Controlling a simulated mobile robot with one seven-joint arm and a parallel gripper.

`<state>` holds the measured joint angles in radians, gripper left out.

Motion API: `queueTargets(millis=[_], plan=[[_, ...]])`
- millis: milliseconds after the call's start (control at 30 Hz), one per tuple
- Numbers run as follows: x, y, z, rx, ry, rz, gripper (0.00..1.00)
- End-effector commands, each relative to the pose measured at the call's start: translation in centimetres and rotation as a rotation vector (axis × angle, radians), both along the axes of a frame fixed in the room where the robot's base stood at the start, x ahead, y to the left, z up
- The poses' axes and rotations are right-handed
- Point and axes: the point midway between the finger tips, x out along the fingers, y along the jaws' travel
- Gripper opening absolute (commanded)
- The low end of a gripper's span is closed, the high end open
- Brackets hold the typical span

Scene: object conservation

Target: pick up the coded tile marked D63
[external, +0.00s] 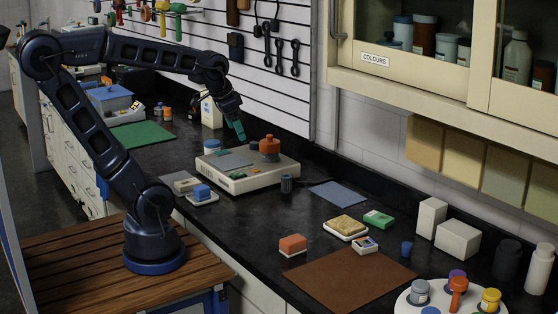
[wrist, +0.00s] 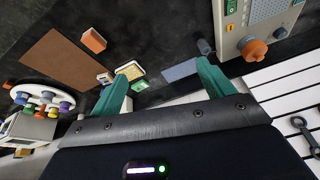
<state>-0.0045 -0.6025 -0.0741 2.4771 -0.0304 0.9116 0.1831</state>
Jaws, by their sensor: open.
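No D63 marking can be read in either view, so I cannot tell which thing is the coded tile. A small pale block with dark marks (external: 364,245) lies by the brown mat; its marks are too small to read. It also shows in the wrist view (wrist: 105,78). My gripper (external: 239,130) is raised above the back of the bench, near the pale instrument with the orange knob. In the wrist view its two green fingers (wrist: 168,78) are spread apart with nothing held between them.
The pale instrument (external: 248,182) carries an orange knob (external: 270,147). An orange block (external: 292,244), a yellow sponge on a dish (external: 346,227), a green box (external: 378,218) and a brown mat (external: 350,280) lie to the right. White boxes (external: 458,239) stand by the wall.

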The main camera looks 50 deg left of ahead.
Motion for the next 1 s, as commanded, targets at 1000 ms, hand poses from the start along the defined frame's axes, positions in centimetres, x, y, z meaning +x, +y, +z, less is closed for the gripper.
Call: queueTargets(millis=[1000], plan=[[18.1,-17.6,-12.1,0.066,0.135,-0.985,0.81]])
